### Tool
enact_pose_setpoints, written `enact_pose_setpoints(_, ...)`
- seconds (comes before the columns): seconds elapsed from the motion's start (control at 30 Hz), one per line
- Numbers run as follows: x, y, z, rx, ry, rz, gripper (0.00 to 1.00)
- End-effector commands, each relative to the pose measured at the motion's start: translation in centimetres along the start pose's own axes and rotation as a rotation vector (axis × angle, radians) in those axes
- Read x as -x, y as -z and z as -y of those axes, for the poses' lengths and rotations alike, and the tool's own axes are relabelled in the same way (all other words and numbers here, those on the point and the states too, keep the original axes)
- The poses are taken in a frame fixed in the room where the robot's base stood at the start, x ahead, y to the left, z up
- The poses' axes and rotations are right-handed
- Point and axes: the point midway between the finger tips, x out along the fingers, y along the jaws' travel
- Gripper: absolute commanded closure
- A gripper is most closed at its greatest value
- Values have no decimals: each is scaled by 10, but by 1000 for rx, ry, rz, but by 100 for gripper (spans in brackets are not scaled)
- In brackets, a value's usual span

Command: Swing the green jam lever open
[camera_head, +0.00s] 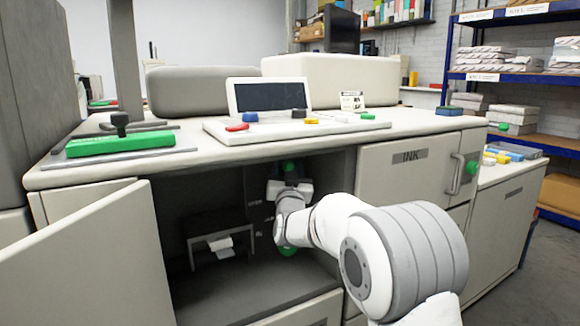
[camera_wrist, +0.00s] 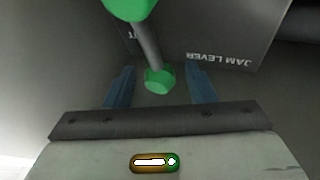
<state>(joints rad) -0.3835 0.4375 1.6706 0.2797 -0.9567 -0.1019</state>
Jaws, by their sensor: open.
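The green jam lever shows in the wrist view as a grey rod with a large green knob (camera_wrist: 130,8) at the top edge and a smaller green piece (camera_wrist: 160,80) between my fingers. A dark panel behind it bears the upside-down words JAM LEVER (camera_wrist: 220,58). My gripper (camera_wrist: 162,70) is open, with one blue finger on each side of the smaller green piece; I cannot tell whether they touch it. In the head view my gripper (camera_head: 289,187) is inside the open cabinet, with one green part (camera_head: 290,167) above it and another (camera_head: 288,251) below, partly hidden by my arm.
The open cabinet door (camera_head: 90,260) stands at the left. A dark bracket with white paper (camera_head: 220,246) sits inside the cabinet. The countertop (camera_head: 250,152) overhangs my arm. The INK door (camera_head: 405,185) is closed on the right. The cabinet floor is mostly clear.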

Motion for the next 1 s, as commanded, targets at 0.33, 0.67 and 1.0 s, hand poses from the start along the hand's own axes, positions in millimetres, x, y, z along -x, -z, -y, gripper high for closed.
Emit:
enact_pose_setpoints(0.33, -29, 0, 0, 0, 0, 0, 50)
enact_pose_setpoints(0.67, -29, 0, 0, 0, 0, 1, 57)
enact_pose_setpoints(1.0, -29, 0, 1, -1, 1, 2, 84)
